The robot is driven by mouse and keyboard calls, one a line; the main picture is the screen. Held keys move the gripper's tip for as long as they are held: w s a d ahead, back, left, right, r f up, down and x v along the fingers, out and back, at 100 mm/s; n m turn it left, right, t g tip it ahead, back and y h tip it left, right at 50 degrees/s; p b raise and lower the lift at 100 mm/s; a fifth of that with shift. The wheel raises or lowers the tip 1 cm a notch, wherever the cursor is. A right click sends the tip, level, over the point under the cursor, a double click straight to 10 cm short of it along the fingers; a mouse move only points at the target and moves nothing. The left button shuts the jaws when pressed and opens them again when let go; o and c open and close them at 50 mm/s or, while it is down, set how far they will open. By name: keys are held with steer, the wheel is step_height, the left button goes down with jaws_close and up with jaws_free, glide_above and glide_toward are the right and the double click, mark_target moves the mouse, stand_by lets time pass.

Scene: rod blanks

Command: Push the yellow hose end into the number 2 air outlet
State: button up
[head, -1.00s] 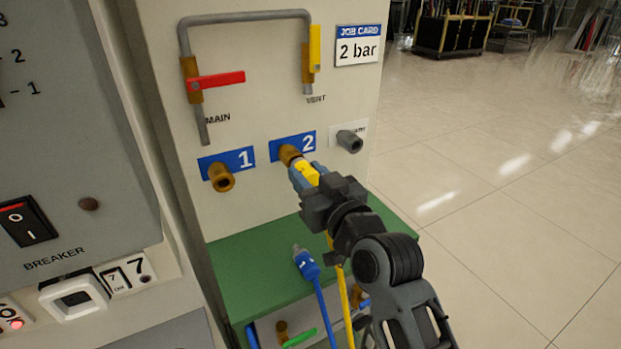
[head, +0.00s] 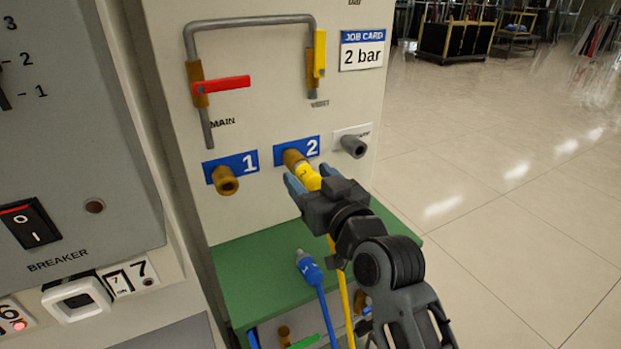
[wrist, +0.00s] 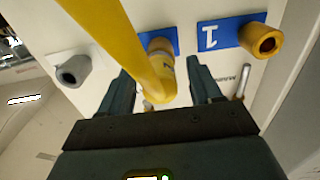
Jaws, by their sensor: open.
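The yellow hose end (head: 308,177) sits at the brass number 2 air outlet (head: 293,158), in line with it and touching it. In the wrist view the yellow hose (wrist: 122,42) runs from the upper left to the hose end at outlet 2 (wrist: 159,46). How deep the end sits in the outlet I cannot tell. My gripper (head: 302,187) is open, its fingers apart on either side of the yellow hose end. In the wrist view, gaps show between the fingers (wrist: 157,88) and the hose end.
Brass outlet 1 (head: 225,181) is free at the left, and a grey port (head: 353,146) is at the right. A blue hose end (head: 307,266) lies on the green shelf (head: 255,262). The red main handle (head: 221,84) and yellow vent handle (head: 319,54) are above.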

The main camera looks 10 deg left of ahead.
steer(key=v, duration=0.7)
steer(key=shift+s+d+b, duration=0.15)
steer(key=shift+s+b, duration=0.05)
steer(key=shift+b, duration=0.2)
steer(key=s+d+f+m+h+p, duration=0.1)
steer(key=s+d+f+m+h, duration=0.1)
steer(key=s+d+f, duration=0.4)
steer(key=s+d+f+m+t+h, duration=0.1)
steer(key=s+d+m+h, duration=0.15)
steer(key=s, duration=0.45)
steer(key=s+d+f+m+h+p, duration=0.1)
steer(key=s+d+f+h, duration=0.1)
steer(key=s+d+f, duration=0.4)
steer(key=s+d+r+h+p, duration=0.1)
steer(key=s+d+r, duration=0.3)
steer(key=s, duration=0.8)
steer(key=s+d+r+m+g+h, duration=0.1)
steer(key=s+d+r, duration=0.3)
steer(key=s, duration=0.7)
steer(key=shift+s+d+r+h+p, duration=0.15)
steer(key=shift+s+d+h+p, duration=0.2)
steer(key=shift+h, duration=0.4)
